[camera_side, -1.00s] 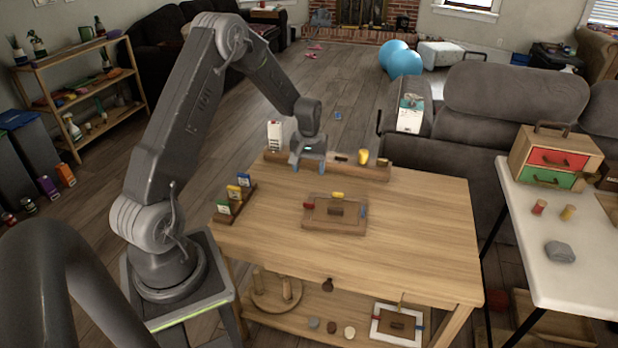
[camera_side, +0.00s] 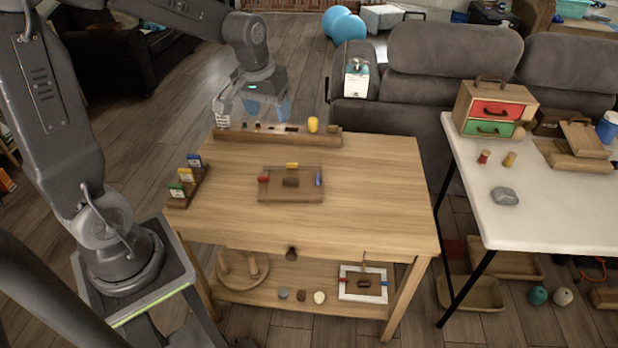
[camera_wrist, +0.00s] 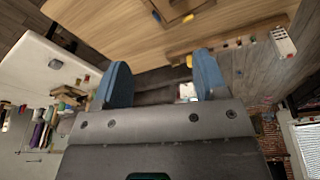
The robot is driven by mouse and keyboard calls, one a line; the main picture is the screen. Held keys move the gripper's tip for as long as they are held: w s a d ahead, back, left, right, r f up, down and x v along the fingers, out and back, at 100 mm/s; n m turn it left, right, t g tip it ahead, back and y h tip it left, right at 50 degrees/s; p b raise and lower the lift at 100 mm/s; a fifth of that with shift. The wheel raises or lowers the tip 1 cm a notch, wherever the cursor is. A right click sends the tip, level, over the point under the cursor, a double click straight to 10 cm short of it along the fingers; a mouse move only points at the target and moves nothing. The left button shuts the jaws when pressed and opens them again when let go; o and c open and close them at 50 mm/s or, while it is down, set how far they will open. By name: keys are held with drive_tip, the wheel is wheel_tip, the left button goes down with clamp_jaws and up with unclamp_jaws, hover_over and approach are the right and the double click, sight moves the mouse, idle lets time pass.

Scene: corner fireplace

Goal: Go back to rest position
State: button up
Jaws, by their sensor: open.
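My gripper (camera_side: 270,106) is open and empty in the side view. It hangs above the back left part of the wooden table (camera_side: 385,195), near the wooden rail (camera_side: 240,135) along the back edge. In the wrist view its two blue fingers (camera_wrist: 165,85) stand apart with nothing between them. A white box (camera_side: 221,113) shows beside my gripper at the left end of the rail, and a yellow cylinder (camera_side: 313,125) stands on the rail to the right.
A wooden tray (camera_side: 312,197) with coloured pieces lies mid-table. A small rack (camera_side: 182,200) with cards stands at the left edge. A white side table (camera_side: 520,225) holds a drawer box (camera_side: 492,107). A grey sofa (camera_side: 440,70) stands behind. The table's right part is clear.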

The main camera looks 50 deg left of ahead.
drive_tip(key=s+d+r+m+t, duration=0.1)
drive_tip(key=s+d+r+m, duration=0.1)
drive_tip(key=s+d, duration=0.4)
drive_tip(key=s+d+r+m+t, duration=0.2)
drive_tip(key=s+d+r+m, duration=0.1)
drive_tip(key=s, duration=0.6)
drive_tip(key=d+r, duration=0.1)
drive_tip(key=d, duration=0.1)
drive_tip(key=shift+s+d+m+h, duration=0.3)
drive_tip(key=shift+s+d+h, duration=0.05)
drive_tip(key=shift+s+h, duration=0.05)
drive_tip(key=shift+r, duration=0.1)
drive_tip(key=shift+c, duration=0.4)
